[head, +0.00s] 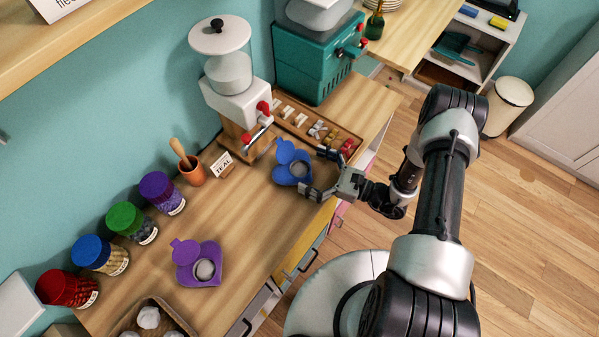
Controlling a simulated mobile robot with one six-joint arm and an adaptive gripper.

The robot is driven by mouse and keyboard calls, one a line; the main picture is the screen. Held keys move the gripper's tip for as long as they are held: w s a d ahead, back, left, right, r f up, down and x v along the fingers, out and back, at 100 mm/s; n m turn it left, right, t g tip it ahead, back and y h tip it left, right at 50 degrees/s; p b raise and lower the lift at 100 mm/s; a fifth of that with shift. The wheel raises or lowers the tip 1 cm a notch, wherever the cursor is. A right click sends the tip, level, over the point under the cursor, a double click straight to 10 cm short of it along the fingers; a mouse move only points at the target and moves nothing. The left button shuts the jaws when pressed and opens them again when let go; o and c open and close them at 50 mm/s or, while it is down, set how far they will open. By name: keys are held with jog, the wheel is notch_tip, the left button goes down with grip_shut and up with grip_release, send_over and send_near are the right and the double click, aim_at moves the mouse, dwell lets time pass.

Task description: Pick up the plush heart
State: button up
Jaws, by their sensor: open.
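A blue heart-shaped piece (283,155) lies on the wooden counter, with a round grey-white patch on its near part. A purple heart-shaped piece (213,249) with a similar round pale patch lies further left on the counter. I cannot tell from this view whether either is closed plush. My gripper (313,172) is open at the right side of the blue heart. One finger is toward the back and the other toward the counter's front edge. Nothing shows held in it, and I cannot tell whether the fingers touch the heart.
A white dispenser (226,75) and a wooden tray of small parts (350,143) stand behind the blue heart. Jars with red (60,287), blue (90,251), green (124,217) and purple (157,186) lids line the wall. Counter between the hearts is clear.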

jog(key=c, duration=0.8)
jog(key=shift+c, duration=0.2)
